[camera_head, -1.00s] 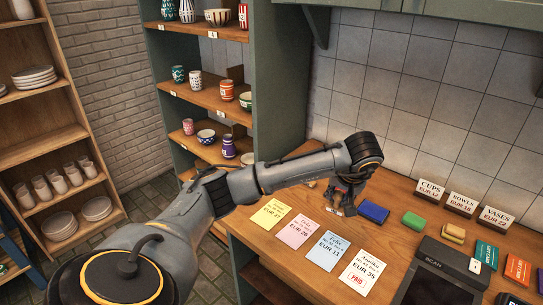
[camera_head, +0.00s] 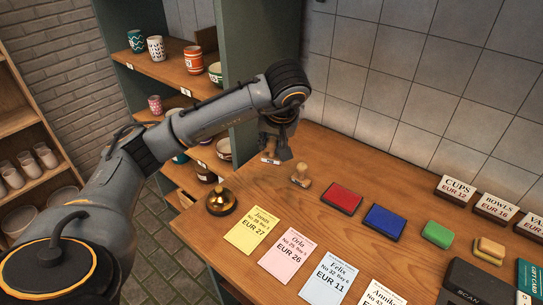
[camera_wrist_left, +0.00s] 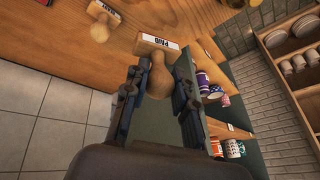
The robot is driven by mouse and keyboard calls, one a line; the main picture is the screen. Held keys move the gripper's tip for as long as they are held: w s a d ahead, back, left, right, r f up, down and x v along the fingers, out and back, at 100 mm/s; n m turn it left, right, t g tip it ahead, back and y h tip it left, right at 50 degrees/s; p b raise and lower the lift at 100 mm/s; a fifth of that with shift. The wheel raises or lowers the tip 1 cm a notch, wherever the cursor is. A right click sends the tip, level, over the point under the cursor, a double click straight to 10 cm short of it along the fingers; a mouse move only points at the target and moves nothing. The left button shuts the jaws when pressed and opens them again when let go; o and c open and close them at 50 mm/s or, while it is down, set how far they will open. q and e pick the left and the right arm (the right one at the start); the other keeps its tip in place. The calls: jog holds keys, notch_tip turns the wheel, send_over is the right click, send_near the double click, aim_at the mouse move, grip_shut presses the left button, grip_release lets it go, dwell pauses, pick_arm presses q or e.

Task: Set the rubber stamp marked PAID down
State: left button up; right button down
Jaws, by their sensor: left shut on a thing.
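My left gripper (camera_head: 276,146) is shut on the wooden handle of the PAID stamp (camera_head: 270,159) at the counter's back left, beside the green shelf unit. In the left wrist view the fingers (camera_wrist_left: 156,85) close on its rounded handle, and the PAID label (camera_wrist_left: 158,41) shows on its block. I cannot tell whether its base touches the counter (camera_head: 325,165). A second wooden stamp (camera_head: 300,176) stands upright on the counter just right of the gripper; it also shows in the left wrist view (camera_wrist_left: 103,22). My right gripper is out of view.
A red ink pad (camera_head: 342,198), a blue one (camera_head: 384,221) and a green block (camera_head: 437,234) lie to the right. A brass bell (camera_head: 221,202) stands near the left edge, beside several price cards. The shelf unit (camera_head: 265,60) rises behind my arm.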

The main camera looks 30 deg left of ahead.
pick_arm(q)
jog(key=w+a+f, duration=0.1)
jog(key=w+f, duration=0.1)
jog(key=w+a+f+p, duration=0.1)
jog(key=w+a+f, duration=0.1)
jog(key=w+f, duration=0.1)
jog(key=w+a+f+p, duration=0.1)
jog(key=w+f, duration=0.1)
jog(key=shift+w+a+f, duration=0.25)
jog(key=shift+w+a, duration=0.05)
jog(key=shift+w, duration=0.1)
notch_tip(320, 180, down, 3)
jog(key=shift+w+p, duration=0.15)
jog(key=shift+p, duration=0.85)
jog(key=shift+a+f, duration=0.1)
jog(key=shift+f, duration=0.15)
